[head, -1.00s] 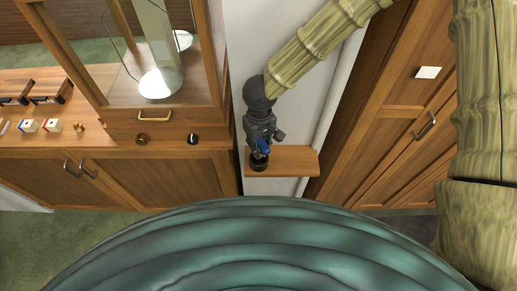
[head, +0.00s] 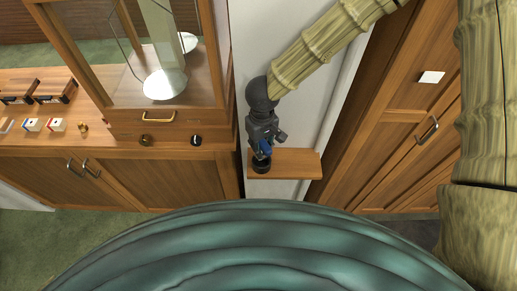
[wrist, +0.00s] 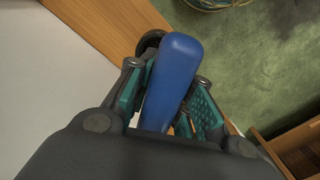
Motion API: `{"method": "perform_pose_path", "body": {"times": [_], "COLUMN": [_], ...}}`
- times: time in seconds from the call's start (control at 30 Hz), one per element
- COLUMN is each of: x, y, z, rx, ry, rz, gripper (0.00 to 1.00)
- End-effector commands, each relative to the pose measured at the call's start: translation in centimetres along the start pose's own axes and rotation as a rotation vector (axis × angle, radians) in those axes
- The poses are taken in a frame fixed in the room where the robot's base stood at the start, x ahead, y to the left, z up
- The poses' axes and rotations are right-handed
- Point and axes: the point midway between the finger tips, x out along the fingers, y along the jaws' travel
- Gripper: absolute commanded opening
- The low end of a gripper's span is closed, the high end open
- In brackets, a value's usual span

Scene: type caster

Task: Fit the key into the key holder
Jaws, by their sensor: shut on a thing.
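The key shows as a smooth blue handle (wrist: 172,75) between the teal pads of my gripper (wrist: 165,105) in the wrist view. My gripper is shut on it. In the head view the blue piece (head: 265,147) shows at the end of my arm, low over a small wooden shelf (head: 298,162). A dark round piece (head: 261,167), likely the key holder, sits on the shelf's left end, just below my gripper. Part of a dark ring (wrist: 149,41) shows behind the handle in the wrist view. The key's far end is hidden, and I cannot tell whether it touches the holder.
A wooden glass-fronted case (head: 165,128) stands on a cabinet to the left, with small boxes (head: 45,124) on the cabinet top. A tall wooden cupboard (head: 390,150) is on the right. The right part of the shelf is bare.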

Motion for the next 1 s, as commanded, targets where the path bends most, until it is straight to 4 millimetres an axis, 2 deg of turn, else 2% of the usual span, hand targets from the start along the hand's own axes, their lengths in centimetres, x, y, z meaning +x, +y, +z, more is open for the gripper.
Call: {"method": "perform_pose_path", "body": {"times": [1.0], "x": [1.04], "y": [0.34], "z": [0.46], "rx": [0.004], "ry": [-0.009], "rz": [-0.005], "gripper": [0.0]}}
